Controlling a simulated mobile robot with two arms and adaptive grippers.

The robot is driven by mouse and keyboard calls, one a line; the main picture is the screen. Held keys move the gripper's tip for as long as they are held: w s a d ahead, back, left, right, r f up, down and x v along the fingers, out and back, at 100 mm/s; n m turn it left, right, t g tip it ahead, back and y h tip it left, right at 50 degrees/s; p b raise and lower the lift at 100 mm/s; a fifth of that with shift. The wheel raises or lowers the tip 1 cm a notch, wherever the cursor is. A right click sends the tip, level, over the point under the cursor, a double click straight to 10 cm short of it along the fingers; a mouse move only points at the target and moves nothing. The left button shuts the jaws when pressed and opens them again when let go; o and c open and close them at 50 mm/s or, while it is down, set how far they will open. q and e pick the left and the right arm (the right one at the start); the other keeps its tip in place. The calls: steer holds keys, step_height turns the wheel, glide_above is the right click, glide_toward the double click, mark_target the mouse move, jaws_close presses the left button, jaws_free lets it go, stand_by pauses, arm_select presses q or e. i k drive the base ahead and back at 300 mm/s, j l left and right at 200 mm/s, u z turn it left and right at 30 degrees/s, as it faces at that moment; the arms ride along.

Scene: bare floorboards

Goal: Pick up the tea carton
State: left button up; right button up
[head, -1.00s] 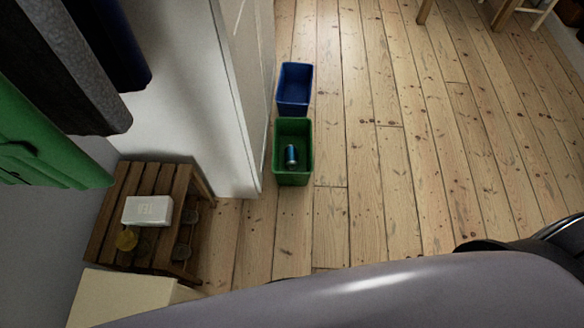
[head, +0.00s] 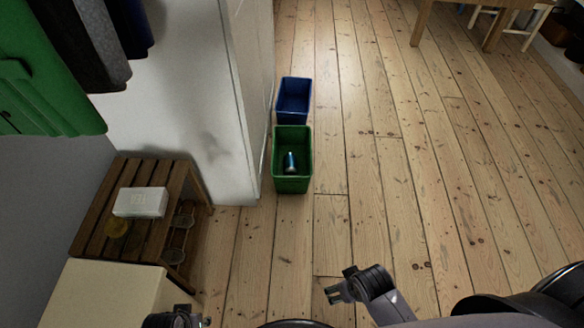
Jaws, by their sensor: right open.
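The tea carton (head: 141,202) is a white box lying on the brown slatted wooden rack (head: 95,215) at the left. My right gripper (head: 333,294) is open and empty over the floor at the lower middle, well to the right of and apart from the carton. A dark part of my left arm's end (head: 176,319) shows at the bottom edge, below the rack; its fingers are mostly cut off.
A cream cabinet (head: 105,290) stands in front of the rack. A green bin (head: 293,180) with a can (head: 290,161) in it and a blue bin (head: 294,100) stand beside the white wall. Coats (head: 45,75) hang at upper left.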

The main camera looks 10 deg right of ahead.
mark_target(142, 203)
steer(key=i+l+u, duration=0.45)
steer(key=i+l, duration=0.15)
steer(key=l, duration=0.2)
steer(key=i+l+u, duration=0.25)
steer(key=l, duration=0.2)
